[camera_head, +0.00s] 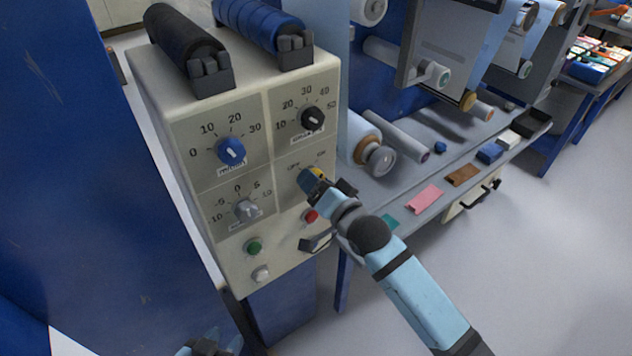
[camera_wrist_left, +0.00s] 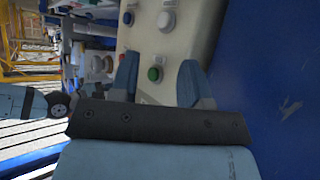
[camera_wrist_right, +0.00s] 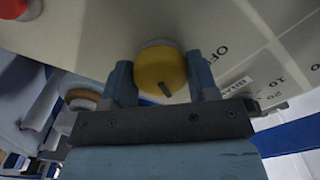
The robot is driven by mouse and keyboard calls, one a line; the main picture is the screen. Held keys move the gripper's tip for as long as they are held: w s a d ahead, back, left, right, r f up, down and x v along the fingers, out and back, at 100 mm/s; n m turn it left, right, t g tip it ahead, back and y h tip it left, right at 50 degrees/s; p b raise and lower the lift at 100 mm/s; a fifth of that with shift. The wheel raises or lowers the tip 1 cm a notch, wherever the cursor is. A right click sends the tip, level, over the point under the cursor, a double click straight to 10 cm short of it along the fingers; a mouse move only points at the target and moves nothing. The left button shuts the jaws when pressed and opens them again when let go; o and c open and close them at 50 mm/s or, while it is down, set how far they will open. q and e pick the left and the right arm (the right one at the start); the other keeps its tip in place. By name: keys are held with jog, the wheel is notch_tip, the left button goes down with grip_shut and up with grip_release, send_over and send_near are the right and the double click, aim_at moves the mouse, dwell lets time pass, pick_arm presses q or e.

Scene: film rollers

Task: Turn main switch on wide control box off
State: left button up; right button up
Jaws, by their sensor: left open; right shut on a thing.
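The wide control box (camera_head: 180,130) is cream-coloured and stands left of centre in the head view. Its main switch is a round yellow knob (camera_wrist_right: 160,70) with a dark pointer mark, beside an OFF label. In the head view the knob (camera_head: 311,180) is partly hidden by my right gripper (camera_head: 328,191). My right gripper is shut on the knob, one finger on each side, as the right wrist view shows. My left gripper (camera_wrist_left: 160,82) is open and empty, low in front of the box near the green button (camera_wrist_left: 154,73); its tips show at the head view's bottom edge.
Blue panels stand left. A roller machine with a tray (camera_head: 440,175) stands right. Floor at lower right is clear.

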pick_arm(q)
jog(key=shift+r, duration=0.15)
pick_arm(e)
jog(key=shift+r, duration=0.1)
jog(key=n+p, duration=0.2)
jog(key=p, duration=0.1)
jog(key=shift+r+n, duration=0.15)
jog(key=shift+n, duration=0.25)
jog(key=shift+n+p, duration=0.7)
jog(key=shift+n, duration=0.2)
jog(key=n+p, duration=0.2)
jog(key=n, duration=0.1)
jog(key=shift+n, duration=0.3)
jog(key=shift+n+p, duration=0.6)
jog(key=shift+n, duration=0.3)
jog(key=n+p, duration=0.1)
jog(key=n, duration=0.1)
jog(key=shift+n, duration=0.4)
pick_arm(q)
jog(key=shift+g, duration=0.3)
jog(key=r, duration=0.2)
jog(key=a+r, duration=0.1)
jog(key=shift+s+r, duration=0.3)
jog(key=shift+r, duration=0.1)
pick_arm(e)
jog(key=shift+f+n, duration=0.2)
jog(key=shift+n, duration=0.2)
pick_arm(q)
jog(key=shift+d, duration=0.2)
